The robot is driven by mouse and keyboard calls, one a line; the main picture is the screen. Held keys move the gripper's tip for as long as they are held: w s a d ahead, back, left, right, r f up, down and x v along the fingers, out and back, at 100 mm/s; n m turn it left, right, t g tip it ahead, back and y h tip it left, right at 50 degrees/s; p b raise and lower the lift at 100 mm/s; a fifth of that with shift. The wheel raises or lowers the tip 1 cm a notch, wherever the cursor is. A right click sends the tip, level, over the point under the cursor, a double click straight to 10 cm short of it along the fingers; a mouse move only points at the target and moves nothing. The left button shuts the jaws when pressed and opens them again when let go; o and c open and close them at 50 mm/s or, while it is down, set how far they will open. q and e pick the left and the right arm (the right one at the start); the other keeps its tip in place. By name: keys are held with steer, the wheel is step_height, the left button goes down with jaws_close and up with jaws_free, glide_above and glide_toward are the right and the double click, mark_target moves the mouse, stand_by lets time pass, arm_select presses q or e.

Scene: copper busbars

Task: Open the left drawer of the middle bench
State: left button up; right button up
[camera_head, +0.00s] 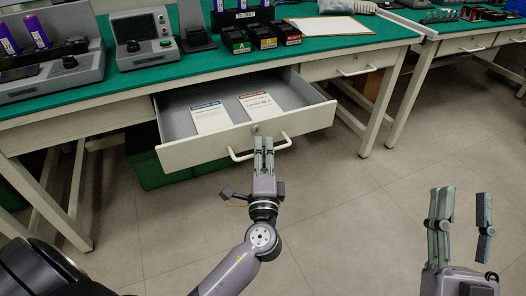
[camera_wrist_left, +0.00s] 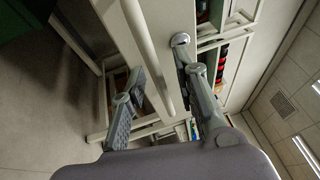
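The left drawer (camera_head: 300,120) of the middle bench (camera_head: 110,105) is pulled out, with two printed sheets inside. Its pale bar handle (camera_head: 240,156) is on the front panel, below a round lock. My left gripper (camera_head: 263,145) is at the handle. In the left wrist view the handle bar (camera_wrist_left: 150,50) runs between the fingers of this gripper (camera_wrist_left: 162,65), which stand apart with gaps beside the bar. Contact with the bar cannot be made out. My right gripper (camera_head: 463,205) is open and empty at the lower right, away from the bench.
A shut drawer (camera_head: 352,66) is to the right on the same bench. A green bin (camera_head: 150,165) stands under the open drawer. Devices, small bins (camera_head: 262,37) and a white board (camera_head: 330,27) are on the green top. The floor (camera_head: 350,200) in front is clear.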

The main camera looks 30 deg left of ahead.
arm_select(q)
steer(key=v, duration=1.2)
